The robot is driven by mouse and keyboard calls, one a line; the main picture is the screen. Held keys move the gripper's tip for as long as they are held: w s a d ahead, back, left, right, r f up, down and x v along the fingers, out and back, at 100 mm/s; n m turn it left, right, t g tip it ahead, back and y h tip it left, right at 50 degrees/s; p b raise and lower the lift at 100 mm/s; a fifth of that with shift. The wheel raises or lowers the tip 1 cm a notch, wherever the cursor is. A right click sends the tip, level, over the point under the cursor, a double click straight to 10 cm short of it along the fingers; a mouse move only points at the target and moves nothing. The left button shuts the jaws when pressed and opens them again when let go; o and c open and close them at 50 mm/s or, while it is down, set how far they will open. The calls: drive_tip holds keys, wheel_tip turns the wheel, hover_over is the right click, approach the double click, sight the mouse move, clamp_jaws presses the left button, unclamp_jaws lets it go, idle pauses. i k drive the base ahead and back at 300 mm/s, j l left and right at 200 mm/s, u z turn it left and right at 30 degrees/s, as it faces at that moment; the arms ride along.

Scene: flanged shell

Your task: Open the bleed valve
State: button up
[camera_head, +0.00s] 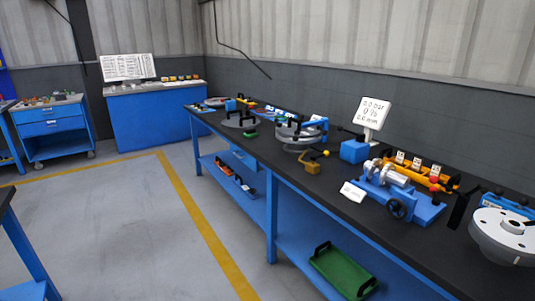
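No part in the camera_head view is clearly marked as the bleed valve. A small brass-coloured block (313,167) with a dark lever and a yellow knob (326,153) stands near the front edge of the long bench, beside a grey flanged part. It looks like a small valve, but I cannot tell whether it is the bleed valve or how it is set. A blue fixture (425,211) with silver cylinders and a black handwheel (397,209) stands further right. A white sign (373,112) reads 0.0 bar, 0 % and 0.0 mm. My gripper is not in view.
The long black-topped bench (345,208) runs along the wall. It holds a grey flanged part (300,134), a blue box (354,151) and a large pale flange (503,235). A green tray (343,270) lies on the lower shelf. The floor (130,225) in front is clear.

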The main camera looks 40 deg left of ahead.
sight(326, 153)
drive_tip(key=u, duration=1.05)
drive_tip(key=i+j, duration=0.2)
drive_tip(key=i, duration=0.4)
drive_tip(key=i+j, duration=0.2)
drive_tip(key=i, duration=0.4)
drive_tip(key=i+j+u, duration=0.1)
drive_tip(key=i+j, duration=0.15)
drive_tip(key=i, duration=0.35)
drive_tip(key=i+j, duration=0.15)
drive_tip(key=i, duration=0.45)
